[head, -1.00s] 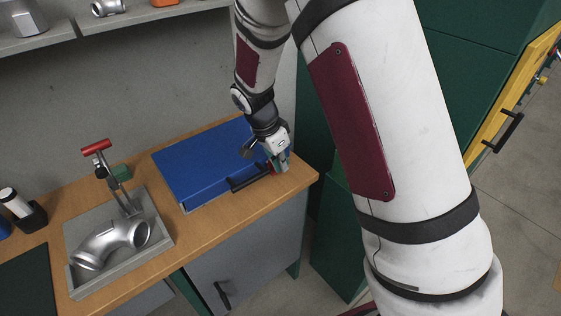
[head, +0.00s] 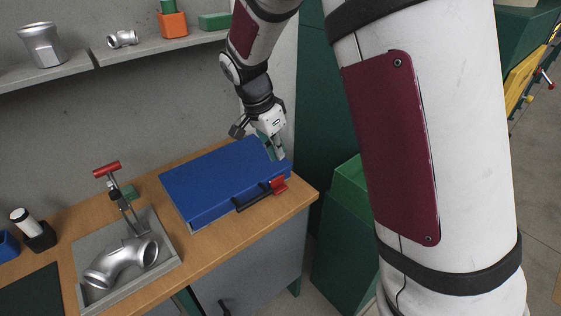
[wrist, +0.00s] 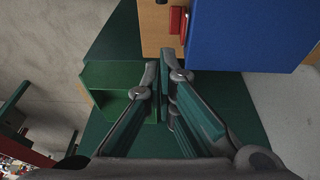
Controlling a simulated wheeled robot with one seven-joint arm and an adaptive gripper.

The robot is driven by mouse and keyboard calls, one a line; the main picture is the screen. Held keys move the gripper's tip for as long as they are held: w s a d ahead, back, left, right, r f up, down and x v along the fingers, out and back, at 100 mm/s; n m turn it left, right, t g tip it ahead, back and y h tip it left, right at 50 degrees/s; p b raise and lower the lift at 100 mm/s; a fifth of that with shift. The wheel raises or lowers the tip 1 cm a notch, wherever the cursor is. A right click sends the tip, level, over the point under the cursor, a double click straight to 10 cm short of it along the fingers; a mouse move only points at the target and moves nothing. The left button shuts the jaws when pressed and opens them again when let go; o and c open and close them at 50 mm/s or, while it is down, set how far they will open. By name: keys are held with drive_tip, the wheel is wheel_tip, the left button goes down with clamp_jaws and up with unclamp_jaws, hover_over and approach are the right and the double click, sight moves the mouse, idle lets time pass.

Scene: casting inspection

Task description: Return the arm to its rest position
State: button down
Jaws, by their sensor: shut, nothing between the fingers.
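My gripper (head: 278,154) is shut and empty, above the right end of the blue case in the head view. My white arm with dark red panels reaches down to it from the top. The blue case (head: 212,180) lies closed on the wooden bench, with a black handle and a red latch (head: 278,186) on its front side. In the wrist view, the finger pads of my gripper (wrist: 158,68) are close together, and the blue case (wrist: 245,35) is at the upper right. Whether the fingertips touch the case cannot be told.
A grey tray (head: 170,262) on the bench holds a metal pipe elbow (head: 122,262) and a red-handled clamp (head: 107,169). A shelf (head: 75,76) with castings and blocks runs above. A green bin (head: 343,225) stands right of the bench. Bare floor lies at the far right.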

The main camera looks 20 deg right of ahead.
drive_tip(key=s+d+r+n+t+y+p, duration=0.1)
drive_tip(key=s+r+n+y+p, duration=0.15)
drive_tip(key=s+r+n, duration=0.75)
drive_tip(key=s+r+n+t, duration=0.1)
drive_tip(key=s+r+n, duration=0.1)
drive_tip(key=s, duration=0.8)
drive_tip(key=s+r+n+t, duration=0.1)
drive_tip(key=s+r, duration=0.3)
drive_tip(key=s, duration=0.6)
drive_tip(key=shift+s+a+n+y+p, duration=0.15)
drive_tip(key=shift+s+n+y+p, duration=0.15)
drive_tip(key=shift+n+y, duration=0.2)
